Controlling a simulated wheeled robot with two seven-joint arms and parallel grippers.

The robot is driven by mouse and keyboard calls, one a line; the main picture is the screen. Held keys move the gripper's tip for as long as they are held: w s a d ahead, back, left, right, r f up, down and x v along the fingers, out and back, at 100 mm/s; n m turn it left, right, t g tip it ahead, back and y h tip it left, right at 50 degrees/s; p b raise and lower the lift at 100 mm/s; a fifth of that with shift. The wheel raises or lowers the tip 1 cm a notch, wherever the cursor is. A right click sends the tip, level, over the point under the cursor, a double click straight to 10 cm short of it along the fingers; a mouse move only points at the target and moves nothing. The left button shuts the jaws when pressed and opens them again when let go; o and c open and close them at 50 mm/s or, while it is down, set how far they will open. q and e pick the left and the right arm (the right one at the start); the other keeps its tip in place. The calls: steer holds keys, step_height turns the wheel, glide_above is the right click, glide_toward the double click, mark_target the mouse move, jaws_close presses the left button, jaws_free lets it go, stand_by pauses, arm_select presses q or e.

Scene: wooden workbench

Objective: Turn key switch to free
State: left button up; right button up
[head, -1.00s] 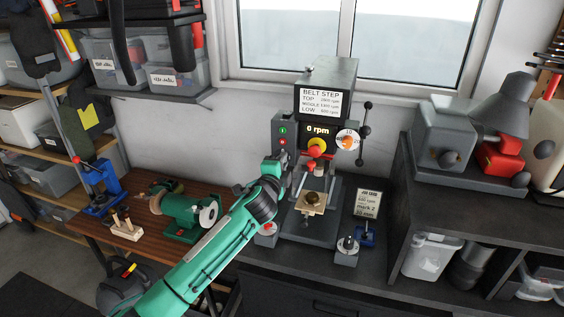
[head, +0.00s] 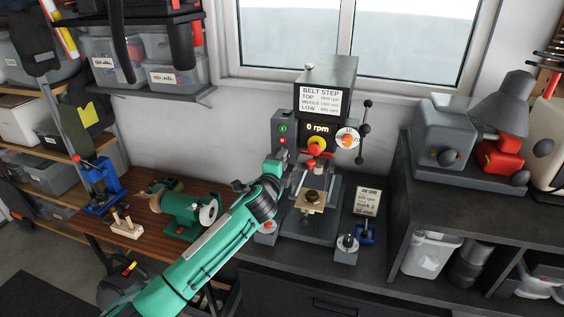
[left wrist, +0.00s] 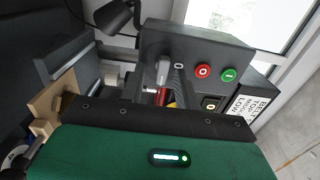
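The grey switch box (head: 283,132) stands on the left side of the drill press, with a green and a red button on its front. In the left wrist view the box (left wrist: 200,55) is close and turned sideways. A small light-grey lever or key (left wrist: 162,70) sticks out beside the red button (left wrist: 203,71), with a small mark next to it; I cannot read its position. My left gripper (head: 277,170) is just below the box in the head view. Its fingers are mostly hidden, so its opening does not show. My right gripper is not in view.
The drill press (head: 325,85) reads 0 rpm. A wooden workpiece (head: 311,201) sits on its table. A green grinder (head: 188,215) and a blue press (head: 103,190) stand left on the wooden bench (head: 150,245). A sign (head: 367,202) stands to the right.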

arm_select(q)
steer(key=shift+s, duration=0.1)
steer(key=b+v, duration=0.5)
steer(key=v, duration=0.8)
steer(key=shift+s, duration=0.25)
steer(key=shift+a, duration=0.15)
